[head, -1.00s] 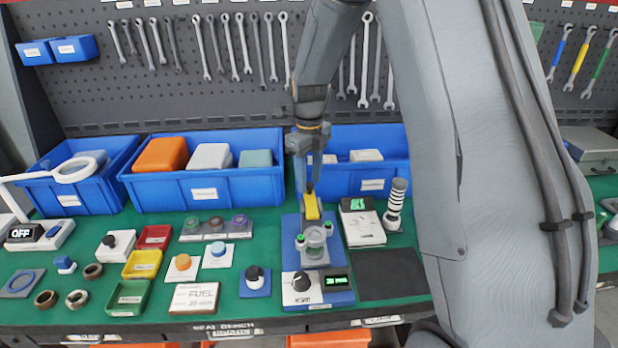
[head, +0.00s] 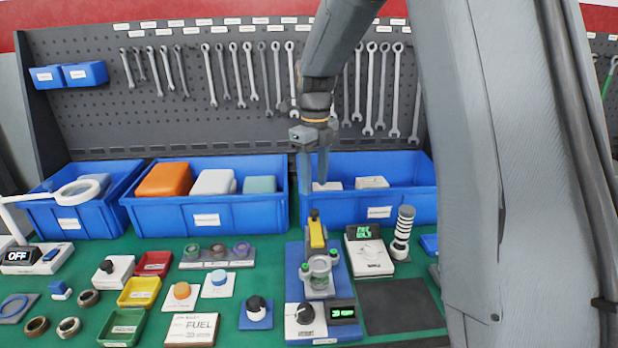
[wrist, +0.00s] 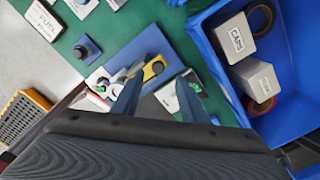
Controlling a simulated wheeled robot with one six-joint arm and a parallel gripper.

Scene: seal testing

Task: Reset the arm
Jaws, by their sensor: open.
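My gripper (head: 314,170) hangs from my arm, fingers pointing down, in front of the right blue bin in the head view. In the wrist view its two fingers (wrist: 154,99) stand apart with nothing between them. Below and in front is the blue test fixture (head: 319,292). It has a yellow lever (head: 317,232), a clear round chamber (head: 320,266), a black knob (head: 305,313) and a lit green display (head: 343,312). The gripper is above the fixture and apart from it.
Blue bins (head: 207,215) line the back of the green bench. Beside the fixture are a display unit (head: 369,254), a striped cylinder (head: 402,232) and a dark mat (head: 401,309). Small trays, including a yellow one (head: 139,292), and knobs sit left. A pegboard of wrenches (head: 250,72) stands behind.

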